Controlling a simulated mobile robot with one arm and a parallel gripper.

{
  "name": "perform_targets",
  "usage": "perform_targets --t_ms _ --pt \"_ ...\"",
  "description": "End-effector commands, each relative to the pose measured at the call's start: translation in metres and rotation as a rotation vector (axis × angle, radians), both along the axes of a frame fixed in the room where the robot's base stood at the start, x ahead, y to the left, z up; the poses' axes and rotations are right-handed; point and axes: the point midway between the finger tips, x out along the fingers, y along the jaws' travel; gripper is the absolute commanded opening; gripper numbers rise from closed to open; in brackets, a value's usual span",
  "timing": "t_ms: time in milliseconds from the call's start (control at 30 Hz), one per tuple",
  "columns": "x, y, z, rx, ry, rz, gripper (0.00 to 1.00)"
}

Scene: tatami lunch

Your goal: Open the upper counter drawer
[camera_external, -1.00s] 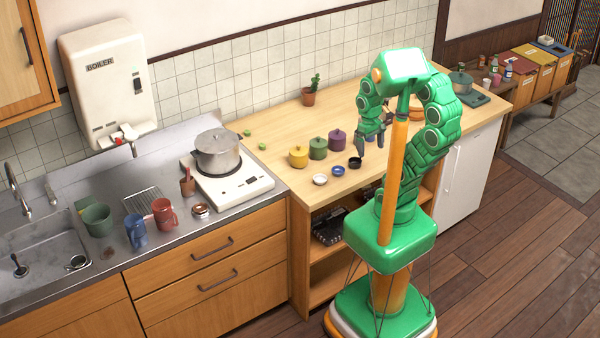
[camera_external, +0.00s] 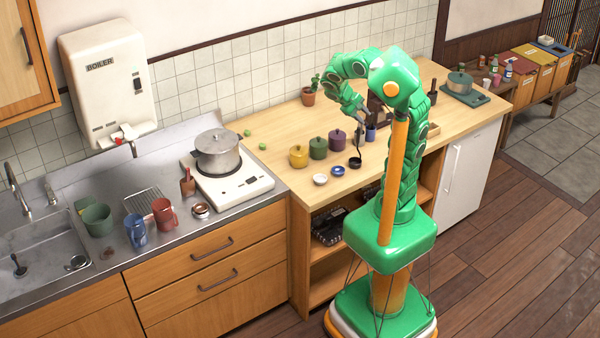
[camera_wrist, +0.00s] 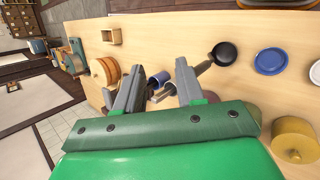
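The upper counter drawer (camera_external: 262,245) is a light wood front with a dark bar handle (camera_external: 212,248), below the steel counter left of centre in the external view. It looks shut flush with the cabinet. A second drawer (camera_external: 168,305) with a similar handle lies directly under it. My gripper (camera_external: 365,122) hangs above the wooden worktop, well to the right of and higher than the drawer. In the wrist view my gripper (camera_wrist: 159,74) has its two fingers apart, with nothing clearly held between them. The drawer does not show in the wrist view.
A steel pot (camera_external: 218,155) stands on a white cooker (camera_external: 232,182) above the drawers. Yellow, green and purple pots, small dishes and a black ladle (camera_external: 355,162) are on the wooden worktop (camera_external: 285,135). The floor (camera_external: 520,240) is clear right of my base.

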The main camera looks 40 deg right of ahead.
Motion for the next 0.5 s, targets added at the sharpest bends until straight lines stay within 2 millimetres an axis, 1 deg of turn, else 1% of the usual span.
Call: perform_targets --t_ms 33,167,267,367,500 --pt "0.014 0.006 0.002 -0.04 -0.007 0.018 0.38" --pt "0.047 0.022 0.009 -0.135 -0.042 0.054 0.38" --pt "0.072 0.04 0.014 -0.206 -0.075 0.09 0.38" --pt "0.096 0.06 0.018 -0.275 -0.114 0.129 0.38" --pt "0.127 0.098 0.023 -0.363 -0.177 0.19 0.38"
